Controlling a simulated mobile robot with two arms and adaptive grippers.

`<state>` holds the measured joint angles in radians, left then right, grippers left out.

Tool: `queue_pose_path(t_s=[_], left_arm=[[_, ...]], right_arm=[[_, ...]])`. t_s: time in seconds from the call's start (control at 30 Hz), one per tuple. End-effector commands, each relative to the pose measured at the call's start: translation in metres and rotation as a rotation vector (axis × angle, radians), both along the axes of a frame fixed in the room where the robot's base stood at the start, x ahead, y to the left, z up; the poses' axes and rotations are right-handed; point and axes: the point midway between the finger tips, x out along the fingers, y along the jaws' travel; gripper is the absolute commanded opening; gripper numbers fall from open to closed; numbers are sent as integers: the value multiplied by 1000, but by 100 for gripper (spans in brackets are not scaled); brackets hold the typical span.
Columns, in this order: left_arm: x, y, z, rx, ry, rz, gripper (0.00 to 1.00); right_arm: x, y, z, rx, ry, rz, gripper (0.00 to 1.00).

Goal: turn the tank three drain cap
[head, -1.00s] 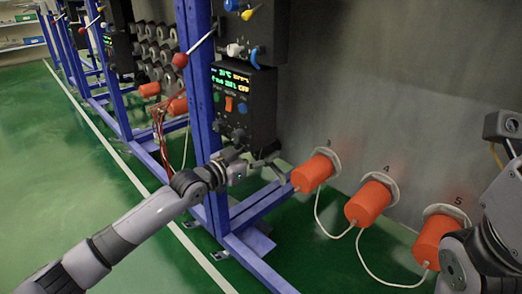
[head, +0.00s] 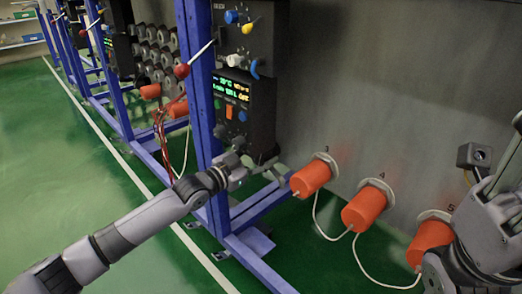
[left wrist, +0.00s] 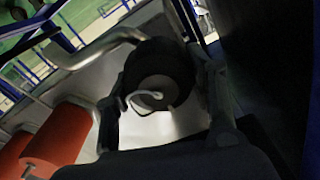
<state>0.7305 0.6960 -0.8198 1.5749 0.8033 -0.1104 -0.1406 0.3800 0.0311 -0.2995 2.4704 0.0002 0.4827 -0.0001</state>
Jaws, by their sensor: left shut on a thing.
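My left gripper (head: 268,168) is low beneath the control box, left of the orange cap (head: 311,178) under the number 3. In the left wrist view its fingers lie on both sides of a dark round cap (left wrist: 150,65) with a pale centre and a white cord loop, and it is shut on it. In the head view that dark cap is hidden, and I cannot read a number for it. The orange cap is apart from the fingers. Part of my right arm (head: 485,230) shows at the right edge; its fingertips cannot be made out.
More orange caps, one by the number 4 (head: 364,206) and one by the number 5 (head: 432,243), stand out from the grey wall with white cords hanging. A blue frame post (head: 200,90) and the control box (head: 246,105) stand close to my left arm. Green floor is open at left.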

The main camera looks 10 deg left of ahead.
Motion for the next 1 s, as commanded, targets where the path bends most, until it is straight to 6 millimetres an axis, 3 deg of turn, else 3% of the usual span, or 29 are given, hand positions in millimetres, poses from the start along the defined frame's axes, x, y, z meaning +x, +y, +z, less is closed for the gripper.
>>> queue_pose_path(t_s=[0.17,0.2,0.5,0.83,1.0], left_arm=[[0,0,-1,5,-3,0,22],[0,0,-1,5,-3,0,52],[0,0,-1,2,-2,0,71],[-2,1,-1,2,0,0,71],[-20,13,-3,4,1,1,71]], right_arm=[[0,0,-1,-1,-1,0,40],[0,0,-1,-1,-1,0,40],[-1,0,0,0,-2,0,40],[0,0,0,1,0,0,40],[0,0,0,1,-1,0,40]])
